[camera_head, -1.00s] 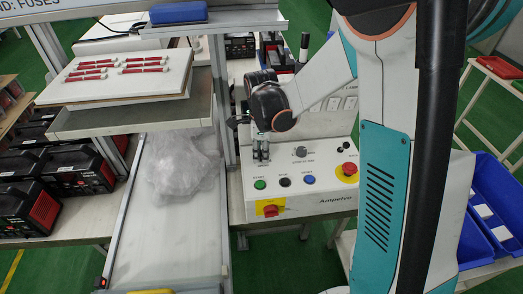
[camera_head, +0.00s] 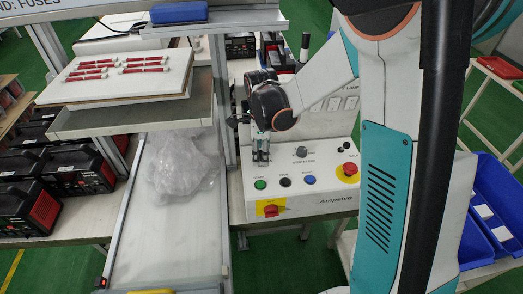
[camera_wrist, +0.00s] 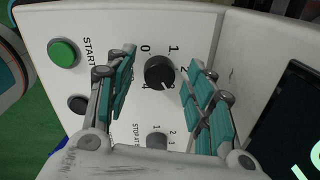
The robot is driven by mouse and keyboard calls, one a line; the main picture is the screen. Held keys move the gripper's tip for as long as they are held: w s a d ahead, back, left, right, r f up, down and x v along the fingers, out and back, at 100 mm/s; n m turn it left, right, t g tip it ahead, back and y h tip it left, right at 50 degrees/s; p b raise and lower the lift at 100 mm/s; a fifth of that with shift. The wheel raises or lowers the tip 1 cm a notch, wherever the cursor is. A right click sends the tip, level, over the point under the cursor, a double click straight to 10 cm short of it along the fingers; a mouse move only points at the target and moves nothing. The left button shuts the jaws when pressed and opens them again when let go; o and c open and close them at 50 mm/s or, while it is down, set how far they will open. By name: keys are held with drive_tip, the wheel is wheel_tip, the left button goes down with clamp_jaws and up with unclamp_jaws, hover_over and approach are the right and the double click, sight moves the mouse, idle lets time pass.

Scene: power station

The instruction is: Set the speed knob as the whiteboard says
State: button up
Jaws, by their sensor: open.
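The black speed knob (camera_wrist: 158,72) shows in the wrist view on the white control panel (camera_head: 326,202), ringed by printed digits; I read 0, 1, 2 and 4. A pale mark on the knob points toward the lower right, at the digits partly hidden there. My gripper (camera_wrist: 164,92) is open, with one teal finger on each side of the knob and visible gaps to it. In the head view my gripper (camera_head: 261,152) points down over the panel's left part and hides the knob. No whiteboard instruction for the speed is readable.
A second, grey knob (camera_head: 300,151) sits right of my gripper. Green (camera_head: 260,184), black (camera_head: 285,182) and blue (camera_head: 310,180) buttons line the panel's front, with a red emergency button (camera_head: 349,169) at right. A metal post (camera_head: 222,100) stands close on the left.

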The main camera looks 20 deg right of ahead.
drive_tip(key=r, duration=0.7)
drive_tip(key=shift+s+a+r, duration=0.1)
drive_tip(key=shift+s+r, duration=0.05)
drive_tip(key=shift+s, duration=0.05)
drive_tip(key=shift+s, duration=0.1)
